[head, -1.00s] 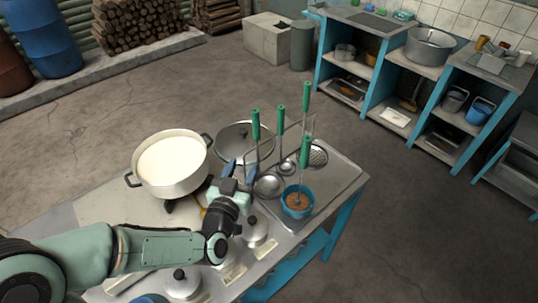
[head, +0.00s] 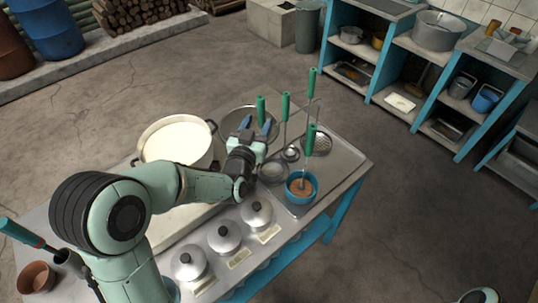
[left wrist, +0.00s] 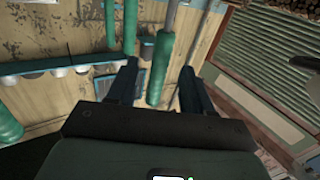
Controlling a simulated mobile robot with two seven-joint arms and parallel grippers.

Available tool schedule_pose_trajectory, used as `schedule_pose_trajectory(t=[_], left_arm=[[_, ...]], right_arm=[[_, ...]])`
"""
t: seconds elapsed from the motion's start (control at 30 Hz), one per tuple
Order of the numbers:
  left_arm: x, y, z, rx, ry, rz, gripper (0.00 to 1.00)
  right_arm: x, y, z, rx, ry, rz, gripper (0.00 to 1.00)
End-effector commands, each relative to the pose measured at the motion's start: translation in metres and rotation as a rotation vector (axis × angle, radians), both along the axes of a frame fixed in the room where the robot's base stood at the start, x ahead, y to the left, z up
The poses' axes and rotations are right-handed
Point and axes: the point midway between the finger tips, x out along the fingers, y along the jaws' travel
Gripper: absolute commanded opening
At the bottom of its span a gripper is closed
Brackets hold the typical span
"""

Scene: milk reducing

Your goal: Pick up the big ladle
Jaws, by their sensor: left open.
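The big ladle has a green upright handle (head: 261,110) and a wide metal bowl (head: 273,172) low over the table, in the head view. My left gripper (head: 256,126) is open at the lower part of this handle. In the left wrist view a green handle (left wrist: 160,65) stands between the two open fingers, apart from both as far as I can tell. The ladle's shaft is partly hidden behind my gripper. My right gripper is not in view.
Two more green-handled tools (head: 285,104) hang close to the right, with a small ladle and a skimmer (head: 318,143). A blue bowl (head: 301,187) holds another green-handled tool. A big milk pot (head: 178,143) stands left; lidded cans (head: 224,236) line the front.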

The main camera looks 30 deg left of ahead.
Motion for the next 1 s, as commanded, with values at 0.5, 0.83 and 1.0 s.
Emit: schedule_pose_trajectory(t=[0.5, 0.83, 1.0], left_arm=[[0.038, 0.008, -0.003, 0.001, 0.000, -0.001, 0.51], [0.038, 0.007, -0.003, 0.000, -0.002, -0.001, 0.00], [0.038, 0.007, -0.002, 0.000, -0.002, -0.001, 0.00]], right_arm=[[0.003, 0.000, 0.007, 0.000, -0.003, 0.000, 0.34], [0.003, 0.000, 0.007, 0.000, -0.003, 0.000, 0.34], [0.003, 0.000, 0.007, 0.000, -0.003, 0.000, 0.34]])
